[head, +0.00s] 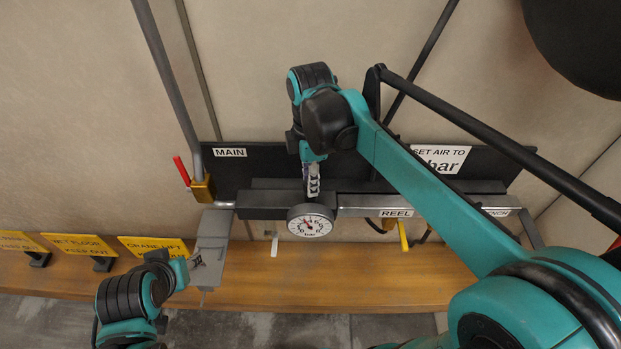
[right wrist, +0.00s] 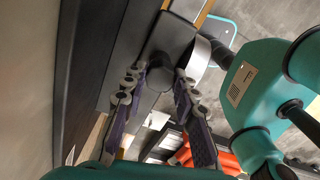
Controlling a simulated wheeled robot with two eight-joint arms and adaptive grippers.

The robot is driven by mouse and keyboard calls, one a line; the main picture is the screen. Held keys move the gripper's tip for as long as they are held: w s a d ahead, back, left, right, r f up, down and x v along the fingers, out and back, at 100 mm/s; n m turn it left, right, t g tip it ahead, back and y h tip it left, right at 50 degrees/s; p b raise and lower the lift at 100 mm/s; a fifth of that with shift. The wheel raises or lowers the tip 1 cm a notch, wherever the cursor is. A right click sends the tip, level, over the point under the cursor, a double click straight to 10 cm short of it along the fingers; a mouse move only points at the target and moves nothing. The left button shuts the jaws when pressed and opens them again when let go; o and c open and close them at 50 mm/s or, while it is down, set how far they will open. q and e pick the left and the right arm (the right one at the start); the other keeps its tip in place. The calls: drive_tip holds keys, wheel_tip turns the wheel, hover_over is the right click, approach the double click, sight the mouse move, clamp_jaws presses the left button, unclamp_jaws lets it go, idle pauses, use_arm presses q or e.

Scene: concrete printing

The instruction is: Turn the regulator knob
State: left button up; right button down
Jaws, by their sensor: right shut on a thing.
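The regulator's round white gauge (head: 310,224) faces me on the dark panel's front, with a short needle on its dial. My right gripper (head: 313,188) reaches down just behind and above the gauge and hides the regulator knob in the head view. In the right wrist view the dark knob (right wrist: 164,62) lies between the two fingertips, and the gripper is shut on it. The gauge's pale rim (right wrist: 197,62) shows beside it. My left gripper (head: 196,260) is empty, low at the left near the grey bracket; its finger opening is too small to judge.
A sign reading "SET AIR TO ... bar" (head: 440,158) is partly covered by my right arm. A brass valve with a red lever (head: 202,188) stands left of the regulator. A yellow handle (head: 403,236) hangs near the REEL label. Yellow signs (head: 155,247) stand along the wooden ledge (head: 330,285).

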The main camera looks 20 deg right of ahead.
idle(0.5)
drive_tip(key=c, duration=1.2)
unclamp_jaws()
wheel_tip(320, 180, up, 12)
